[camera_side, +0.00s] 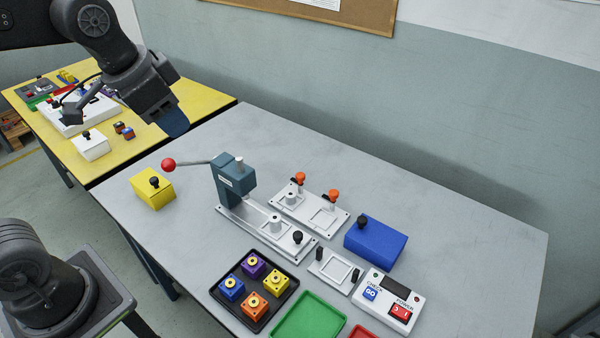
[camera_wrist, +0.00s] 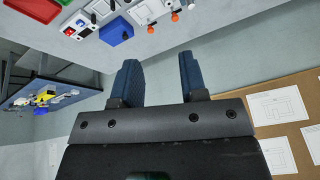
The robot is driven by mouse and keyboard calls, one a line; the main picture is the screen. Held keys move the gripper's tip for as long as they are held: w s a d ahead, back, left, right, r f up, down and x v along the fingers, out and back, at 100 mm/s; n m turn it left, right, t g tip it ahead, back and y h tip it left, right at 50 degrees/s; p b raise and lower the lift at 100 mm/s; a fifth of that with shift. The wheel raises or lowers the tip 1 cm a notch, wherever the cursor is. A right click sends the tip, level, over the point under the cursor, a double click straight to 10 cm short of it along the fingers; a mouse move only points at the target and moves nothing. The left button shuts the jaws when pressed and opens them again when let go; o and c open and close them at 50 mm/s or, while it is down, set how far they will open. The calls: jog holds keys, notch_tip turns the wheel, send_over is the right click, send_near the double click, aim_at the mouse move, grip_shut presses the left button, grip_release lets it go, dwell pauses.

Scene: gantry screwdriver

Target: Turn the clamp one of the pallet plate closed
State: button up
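The pallet plate (camera_side: 289,209) is a light metal plate lying flat at the back of the grey table. Two clamps with orange knobs stand along its back edge, a left one (camera_side: 300,177) and a right one (camera_side: 333,195). No label shows which is clamp one, and whether either is closed is too small to tell. In the wrist view the orange knobs (camera_wrist: 150,30) show near the top. My gripper (camera_side: 173,124) hangs in the air above the table's far left end, well left of the plate. In the wrist view its two blue fingers (camera_wrist: 158,65) are apart with nothing between them.
A teal press (camera_side: 232,187) with a red-balled lever stands between my gripper and the plate. A yellow box (camera_side: 155,192), blue box (camera_side: 375,240), black tray (camera_side: 246,312) of coloured blocks and white switch box (camera_side: 385,309) are nearby. The table's right end is clear.

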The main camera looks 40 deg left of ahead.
jog(key=shift+o, duration=1.3)
jog(key=w+m+g, duration=0.1)
jog(key=w+m, duration=0.1)
jog(key=w, duration=0.5)
jog(key=shift+w+r+m, duration=0.15)
jog(key=shift+r+m, duration=0.05)
jog(key=shift+m, duration=0.2)
jog(key=m+g, duration=0.4)
jog(key=m, duration=0.8)
send_over(300, 174)
notch_tip(300, 174, down, 20)
notch_tip(300, 174, down, 13)
jog(key=shift+d+f, duration=0.1)
jog(key=c, duration=0.9)
jog(key=shift+c, duration=0.2)
